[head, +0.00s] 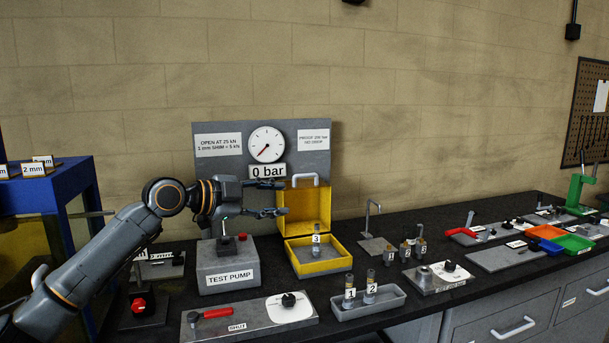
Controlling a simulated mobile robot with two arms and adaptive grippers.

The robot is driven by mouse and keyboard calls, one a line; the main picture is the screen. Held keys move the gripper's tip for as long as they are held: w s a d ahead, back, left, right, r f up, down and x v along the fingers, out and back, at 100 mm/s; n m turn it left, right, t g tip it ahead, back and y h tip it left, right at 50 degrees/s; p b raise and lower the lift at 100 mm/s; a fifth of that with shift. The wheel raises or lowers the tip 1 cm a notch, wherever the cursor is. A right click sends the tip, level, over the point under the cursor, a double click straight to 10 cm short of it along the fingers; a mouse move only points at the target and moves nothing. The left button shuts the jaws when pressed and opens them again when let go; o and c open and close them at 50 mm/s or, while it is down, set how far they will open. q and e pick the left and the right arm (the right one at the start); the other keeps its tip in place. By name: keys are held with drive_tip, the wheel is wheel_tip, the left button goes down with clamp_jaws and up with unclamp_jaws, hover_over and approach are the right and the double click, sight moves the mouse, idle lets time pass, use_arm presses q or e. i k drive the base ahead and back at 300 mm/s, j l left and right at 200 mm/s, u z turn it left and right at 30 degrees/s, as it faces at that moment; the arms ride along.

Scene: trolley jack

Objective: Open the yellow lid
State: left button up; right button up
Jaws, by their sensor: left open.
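The yellow lid (317,207) stands raised and upright at the back of a yellow box (320,267). A pale handle (305,176) is at the lid's top edge. The box is open at the top, and a cylinder labelled 3 (316,245) shows at it. My left gripper (284,198) is open and empty, its fingers pointing right at the lid's left edge, below and left of the handle. I cannot tell whether a finger touches the lid. My right gripper is not in view.
The grey test pump (227,272) stands below my left gripper, with the gauge panel (230,165) behind. A grey tray (390,300) with cylinders 1 and 2 is in front of the box. A thin hooked stand (370,222) is close to its right.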

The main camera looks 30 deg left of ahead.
sight(307, 200)
drive_tip(key=i+j, duration=1.55)
